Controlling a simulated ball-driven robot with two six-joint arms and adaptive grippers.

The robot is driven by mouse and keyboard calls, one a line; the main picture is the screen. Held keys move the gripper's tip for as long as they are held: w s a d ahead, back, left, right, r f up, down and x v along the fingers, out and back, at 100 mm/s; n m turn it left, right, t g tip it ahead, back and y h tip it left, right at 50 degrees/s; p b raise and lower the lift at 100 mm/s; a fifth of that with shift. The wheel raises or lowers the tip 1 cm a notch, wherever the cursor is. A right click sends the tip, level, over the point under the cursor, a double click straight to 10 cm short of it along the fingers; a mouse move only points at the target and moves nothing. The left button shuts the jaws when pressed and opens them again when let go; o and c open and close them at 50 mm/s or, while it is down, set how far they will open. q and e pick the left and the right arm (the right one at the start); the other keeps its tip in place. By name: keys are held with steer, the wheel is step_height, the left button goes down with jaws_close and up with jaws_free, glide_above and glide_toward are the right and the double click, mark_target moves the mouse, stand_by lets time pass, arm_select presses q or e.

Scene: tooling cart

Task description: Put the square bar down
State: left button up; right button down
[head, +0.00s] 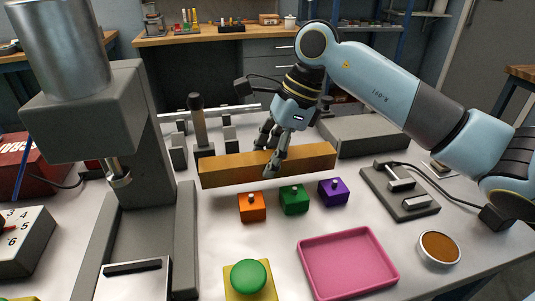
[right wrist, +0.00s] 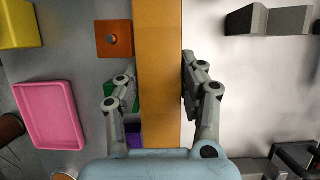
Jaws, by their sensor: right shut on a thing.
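The square bar (head: 225,170) is a long orange-yellow bar lying level across the middle of the head view, behind a row of small blocks. My right gripper (head: 271,155) is shut on it from above, near its middle. In the right wrist view the bar (right wrist: 158,45) runs from the top edge down between the two fingers of the gripper (right wrist: 157,92). I cannot tell whether its underside touches the cart top. My left gripper is not in view.
Orange (head: 252,207), green (head: 294,200) and purple (head: 333,191) knobbed blocks sit just in front of the bar. A pink tray (head: 347,262) and a green button (head: 248,277) are nearer. Grey V-shaped supports (head: 205,150) stand behind. A grey press (head: 95,115) rises at left.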

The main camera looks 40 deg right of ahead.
steer(key=shift+a+f, duration=0.1)
steer(key=shift+f, duration=1.6)
steer(key=shift+f, duration=0.2)
steer(key=c, duration=0.8)
jaws_free()
steer(key=shift+s, duration=0.1)
steer(key=shift+o, duration=0.2)
